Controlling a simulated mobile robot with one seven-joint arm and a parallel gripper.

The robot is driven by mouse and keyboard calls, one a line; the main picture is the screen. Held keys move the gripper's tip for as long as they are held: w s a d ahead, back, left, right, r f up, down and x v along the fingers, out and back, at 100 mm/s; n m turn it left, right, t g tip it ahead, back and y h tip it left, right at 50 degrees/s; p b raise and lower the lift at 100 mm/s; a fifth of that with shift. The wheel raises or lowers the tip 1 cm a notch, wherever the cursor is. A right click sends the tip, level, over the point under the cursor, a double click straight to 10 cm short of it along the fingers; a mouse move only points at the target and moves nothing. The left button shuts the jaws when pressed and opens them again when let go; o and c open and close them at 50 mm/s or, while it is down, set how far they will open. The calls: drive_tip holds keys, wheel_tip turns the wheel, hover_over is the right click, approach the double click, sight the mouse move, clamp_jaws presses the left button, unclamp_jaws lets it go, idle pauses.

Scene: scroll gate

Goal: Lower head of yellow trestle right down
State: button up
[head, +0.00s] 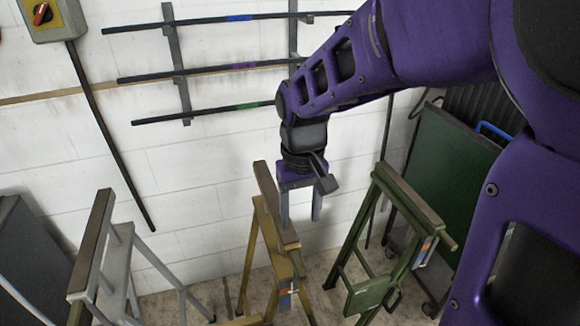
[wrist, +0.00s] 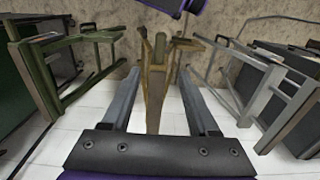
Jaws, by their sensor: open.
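The yellow trestle (head: 262,214) stands in the middle of the head view, with a brown-topped head bar (head: 269,191) on yellow legs. No contact shows, and I cannot tell the exact gap in depth.
A green trestle (head: 366,228) stands close on the right, and a grey trestle (head: 92,247) on the left. A dark green board (head: 445,165) stands behind on the right. Black rails (head: 205,70) hang on the white wall. A control box (head: 52,15) is upper left.

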sight(299, 263)
wheel_tip(299, 263, down, 16)
drive_tip(key=shift+w+r+b, duration=0.1)
drive_tip(key=shift+r+b, duration=0.1)
drive_tip(key=shift+b, duration=0.15)
clamp_jaws()
idle(1.4)
